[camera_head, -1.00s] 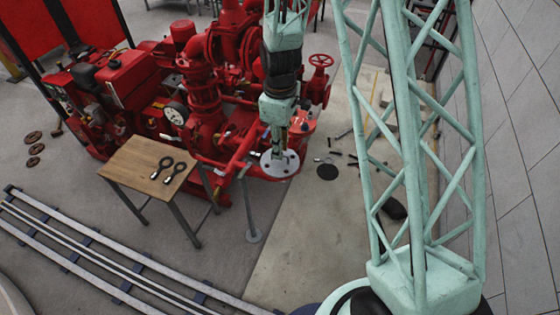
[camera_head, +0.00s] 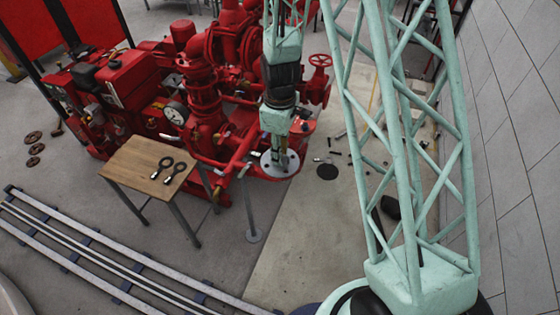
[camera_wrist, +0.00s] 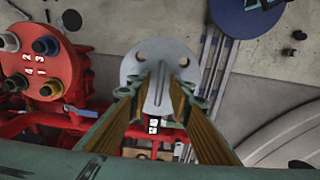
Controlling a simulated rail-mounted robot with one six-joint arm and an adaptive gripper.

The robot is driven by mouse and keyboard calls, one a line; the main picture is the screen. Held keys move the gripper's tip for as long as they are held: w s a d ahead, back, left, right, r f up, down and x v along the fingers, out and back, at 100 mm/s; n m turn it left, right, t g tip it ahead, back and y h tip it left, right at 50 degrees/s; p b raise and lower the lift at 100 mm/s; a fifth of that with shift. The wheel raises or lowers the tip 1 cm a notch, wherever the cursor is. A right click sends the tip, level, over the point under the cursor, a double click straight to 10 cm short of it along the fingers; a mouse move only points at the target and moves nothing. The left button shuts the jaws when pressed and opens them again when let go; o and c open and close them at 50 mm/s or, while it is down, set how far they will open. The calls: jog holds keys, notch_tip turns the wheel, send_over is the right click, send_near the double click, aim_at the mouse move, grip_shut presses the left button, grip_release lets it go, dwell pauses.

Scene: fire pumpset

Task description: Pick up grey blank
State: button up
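The grey blank is a round flat grey disc (camera_head: 290,160) with bolt holes, on the red pump assembly. In the wrist view the grey blank (camera_wrist: 160,58) lies below my gripper, with a raised rib across its middle. My gripper (camera_head: 277,157) is above the blank in the head view. In the wrist view, the fingers of my gripper (camera_wrist: 156,88) are spread apart, one on each side of the rib. I cannot tell whether either finger touches it. My gripper hides part of the disc in the head view.
A wooden table (camera_head: 133,163) holds two black ring-handled tools (camera_head: 174,172). A red round plate (camera_wrist: 38,68) with numbered coloured plugs is left of the blank in the wrist view. A dark disc (camera_head: 327,172) and small parts lie on the floor.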

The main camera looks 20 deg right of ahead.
grip_shut()
jog(key=shift+r, duration=0.2)
dwell(0.4)
jog(key=shift+r, duration=1.55)
jog(key=shift+s+r, duration=0.1)
jog(key=shift+s, duration=0.1)
jog(key=s+r+b, duration=0.1)
jog(key=s+b, duration=0.2)
jog(key=s, duration=1.2)
jog(key=shift+s+a+r+b, duration=0.15)
jog(key=shift+s+a+b, duration=0.1)
jog(key=shift+b, duration=0.1)
